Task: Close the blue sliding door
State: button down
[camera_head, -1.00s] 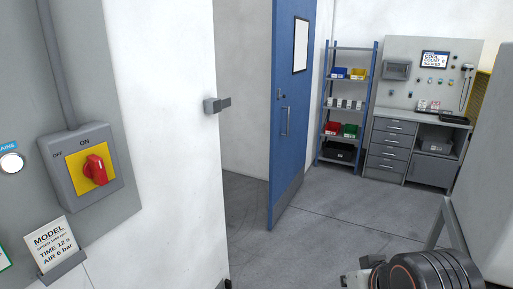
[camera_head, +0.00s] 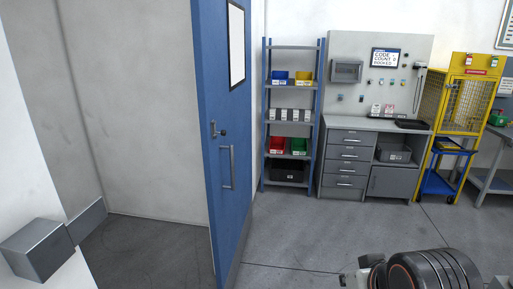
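The blue door (camera_head: 226,120) stands open in the head view, seen at a steep angle. It has a dark lock plate (camera_head: 217,130), a vertical metal pull handle (camera_head: 227,167) and a framed white sheet near its top. Left of it is a wide opening with a pale wall and dark floor behind. A grey metal catch block (camera_head: 50,242) sticks out from the white wall edge at the lower left, well apart from the door. Part of my arm, apparently with my gripper (camera_head: 358,275), shows at the bottom edge, away from the door. Its fingers cannot be made out.
Behind the door stand a blue-framed shelf (camera_head: 291,116) with coloured bins, a grey workbench (camera_head: 348,136) with drawers, and a yellow mesh cage (camera_head: 468,95) with a blue cart (camera_head: 443,172). The grey floor (camera_head: 310,225) between the door and these is clear.

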aim_at(222, 33)
jog(key=i+j+z, duration=0.1)
jog(key=i+z, duration=0.3)
jog(key=i, duration=1.7)
jog(key=i+u, duration=0.1)
jog(key=i, duration=0.95)
jog(key=i+l+u, duration=0.1)
jog(key=i, duration=0.95)
jog(key=l, duration=0.1)
